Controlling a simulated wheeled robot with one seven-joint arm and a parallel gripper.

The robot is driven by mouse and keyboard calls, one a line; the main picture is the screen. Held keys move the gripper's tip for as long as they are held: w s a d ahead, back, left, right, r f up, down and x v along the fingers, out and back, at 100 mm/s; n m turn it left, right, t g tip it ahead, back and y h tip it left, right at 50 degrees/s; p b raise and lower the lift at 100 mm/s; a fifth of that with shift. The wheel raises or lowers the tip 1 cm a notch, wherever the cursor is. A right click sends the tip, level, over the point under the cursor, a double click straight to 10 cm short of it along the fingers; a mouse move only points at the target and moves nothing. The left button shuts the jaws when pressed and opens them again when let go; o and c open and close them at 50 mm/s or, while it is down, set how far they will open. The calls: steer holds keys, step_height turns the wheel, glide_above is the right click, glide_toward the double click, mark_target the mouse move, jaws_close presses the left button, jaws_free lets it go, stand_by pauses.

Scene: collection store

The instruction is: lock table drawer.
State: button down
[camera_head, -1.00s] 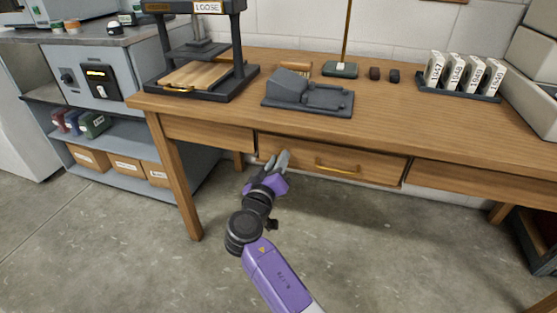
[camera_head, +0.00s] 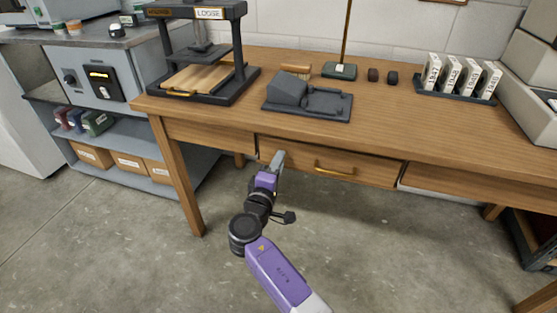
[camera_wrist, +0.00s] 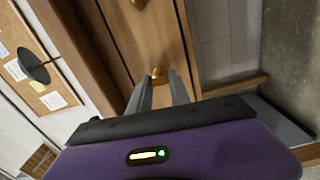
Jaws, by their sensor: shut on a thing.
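The wooden table (camera_head: 420,123) has a middle drawer (camera_head: 372,171) with a brass bar handle (camera_head: 335,168). The drawer front looks about in line with the table front. My gripper (camera_head: 279,156) is at the left part of this drawer front. In the wrist view, my gripper (camera_wrist: 159,82) has its two grey fingers on either side of a small brass knob (camera_wrist: 158,72) on the drawer front, and is shut on it. The brass handle (camera_wrist: 138,4) shows at the top edge of the wrist view. In the head view my fingers hide the knob.
On the table stand a black press (camera_head: 203,95), a grey device (camera_head: 305,98) and a dark rack (camera_head: 455,94) with several numbered white blocks. A grey shelf unit (camera_head: 120,160) stands at left. The floor before the table is clear.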

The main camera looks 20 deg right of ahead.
steer(key=shift+n, duration=0.6)
steer(key=c, duration=1.2)
jaws_free()
steer(key=p+v, duration=0.2)
steer(key=v, duration=0.6)
